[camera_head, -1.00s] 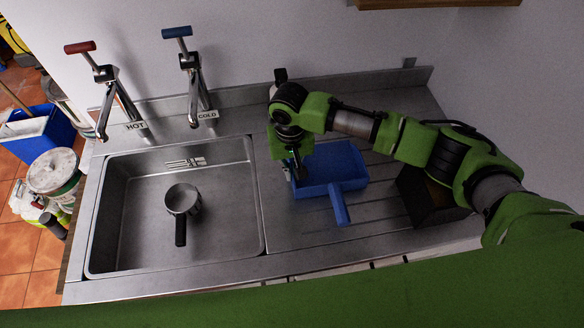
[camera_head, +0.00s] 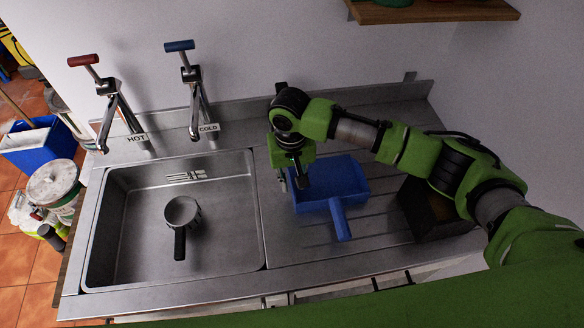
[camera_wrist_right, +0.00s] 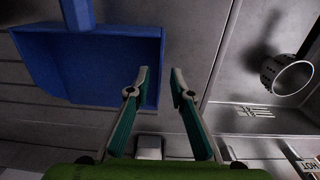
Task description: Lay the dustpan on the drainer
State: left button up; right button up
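The blue dustpan (camera_head: 334,186) lies on the ridged drainer (camera_head: 385,228) to the right of the sink, its handle pointing toward the front edge. In the right wrist view the dustpan (camera_wrist_right: 85,68) fills the upper left. My right gripper (camera_head: 292,182) is over the dustpan's left side wall. In the wrist view its two fingers (camera_wrist_right: 161,78) are apart, one over the pan and one outside its edge, with nothing clamped between them. Whether a finger touches the wall is not clear. My left gripper is not in view.
The sink basin (camera_head: 105,235) holds a small metal pot (camera_head: 182,210) with a dark handle. Hot (camera_head: 108,90) and cold (camera_head: 190,80) taps stand behind it. A dark open box (camera_head: 425,215) stands on the drainer's right, under my right arm. A shelf (camera_head: 435,11) hangs above.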

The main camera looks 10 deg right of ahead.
notch_tip(320, 180, up, 10)
jog(key=b, duration=0.2)
jog(key=shift+a, duration=0.15)
jog(key=shift+s+f, duration=0.1)
jog(key=shift+f, duration=0.05)
